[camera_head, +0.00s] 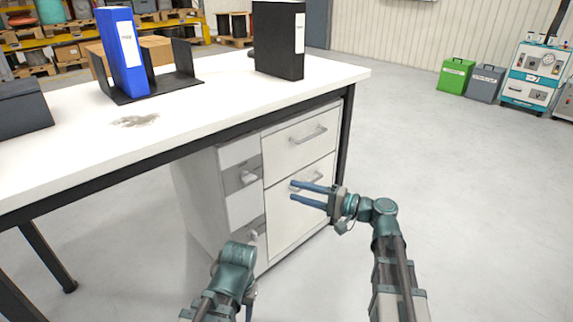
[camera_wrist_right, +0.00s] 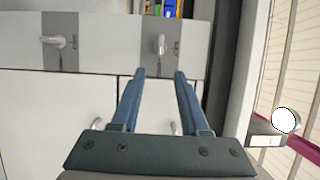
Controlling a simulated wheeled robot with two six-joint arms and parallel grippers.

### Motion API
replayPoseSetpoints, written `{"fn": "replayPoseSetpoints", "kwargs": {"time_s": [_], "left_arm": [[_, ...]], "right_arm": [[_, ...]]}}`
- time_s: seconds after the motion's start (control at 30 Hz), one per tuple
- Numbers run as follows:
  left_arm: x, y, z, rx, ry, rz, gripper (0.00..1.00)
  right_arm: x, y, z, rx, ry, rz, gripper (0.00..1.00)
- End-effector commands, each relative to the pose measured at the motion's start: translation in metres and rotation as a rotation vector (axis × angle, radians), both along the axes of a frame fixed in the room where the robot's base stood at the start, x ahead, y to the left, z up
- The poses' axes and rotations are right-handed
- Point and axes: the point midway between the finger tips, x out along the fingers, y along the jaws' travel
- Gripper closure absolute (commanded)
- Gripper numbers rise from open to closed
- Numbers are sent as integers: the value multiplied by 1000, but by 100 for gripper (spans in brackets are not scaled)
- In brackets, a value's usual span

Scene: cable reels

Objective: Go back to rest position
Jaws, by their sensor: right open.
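My right gripper (camera_head: 293,191) is open and empty in the head view, its two blue fingers pointing left in front of the lower large drawer of the white cabinet (camera_head: 297,150). In the right wrist view the open fingers (camera_wrist_right: 160,73) have nothing between them, with drawer fronts behind. Whether they touch the drawer cannot be told. My left arm (camera_head: 236,262) shows at the bottom of the head view, bent in front of the cabinet. Its gripper jaws are not visible.
A white table (camera_head: 225,103) stands over the cabinet. On it are a blue binder (camera_head: 126,52), a black binder (camera_head: 279,40) and a black bookend rack (camera_head: 178,82). Green (camera_head: 455,77) and grey (camera_head: 486,83) bins stand at the back right.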

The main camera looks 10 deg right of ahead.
Motion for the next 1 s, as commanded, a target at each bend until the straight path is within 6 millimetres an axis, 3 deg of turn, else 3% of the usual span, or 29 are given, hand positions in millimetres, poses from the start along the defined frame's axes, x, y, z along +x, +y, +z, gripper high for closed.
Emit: {"fn": "replayPoseSetpoints", "kwargs": {"time_s": [0.07,0.17,0.33,0.5,0.7,1.0], "left_arm": [[0,0,4,0,0,0,50],[0,0,20,0,0,-1,50],[0,0,64,2,2,-4,50],[-1,0,107,2,3,-7,50],[-1,1,146,3,5,-10,50],[-1,1,186,5,6,-12,50]], "right_arm": [[-2,6,0,-18,5,12,55],[-14,31,-4,-107,30,67,55],[-62,92,-30,-437,105,258,55],[-120,118,-56,-825,165,456,55],[-170,106,-62,-1235,199,619,55],[-202,72,-34,-1669,207,725,55]]}}
